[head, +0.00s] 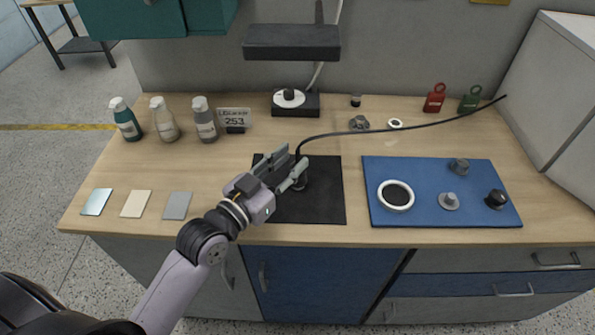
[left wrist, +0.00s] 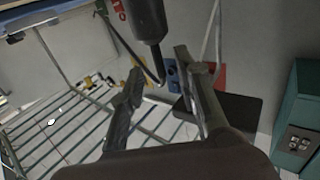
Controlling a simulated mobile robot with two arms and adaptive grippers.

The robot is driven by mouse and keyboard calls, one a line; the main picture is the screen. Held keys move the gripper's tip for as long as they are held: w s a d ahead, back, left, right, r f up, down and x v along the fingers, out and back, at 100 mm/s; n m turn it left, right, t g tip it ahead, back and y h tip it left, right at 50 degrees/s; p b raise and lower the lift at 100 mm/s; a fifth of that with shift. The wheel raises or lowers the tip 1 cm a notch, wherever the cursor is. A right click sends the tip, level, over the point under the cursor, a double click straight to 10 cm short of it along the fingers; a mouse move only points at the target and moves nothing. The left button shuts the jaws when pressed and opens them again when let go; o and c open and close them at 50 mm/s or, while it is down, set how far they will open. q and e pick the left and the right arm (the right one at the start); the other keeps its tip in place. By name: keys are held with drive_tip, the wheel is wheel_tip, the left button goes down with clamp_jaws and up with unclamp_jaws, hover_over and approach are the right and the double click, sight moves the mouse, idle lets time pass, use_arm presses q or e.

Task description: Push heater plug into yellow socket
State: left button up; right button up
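My left gripper (head: 287,163) reaches over the black mat (head: 322,205) with its two fingers apart. The left wrist view shows its open fingers (left wrist: 158,70). A dark plug (head: 301,183) is at the fingertips, partly hidden by a finger in the head view. In the wrist view a dark cylindrical body (left wrist: 147,20), seemingly this plug, lies just beyond the fingertips, with a gap to each finger. Its black cable (head: 400,127) runs to the back right. A yellow piece (head: 490,2) shows at the top edge on the wall; I cannot tell whether it is the socket. My right gripper is not in view.
A blue mat (head: 440,175) on the right holds a white ring (head: 396,195) and several knobs. Bottles (head: 168,118) stand at the back left. A dark shelf (head: 291,42) overhangs the back.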

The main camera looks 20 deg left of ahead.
sight(298, 154)
use_arm(q)
drive_tip(key=x, duration=0.3)
drive_tip(key=shift+w+f, duration=0.1)
drive_tip(key=shift+w, duration=0.1)
drive_tip(key=shift+c, duration=0.2)
clamp_jaws()
idle(0.5)
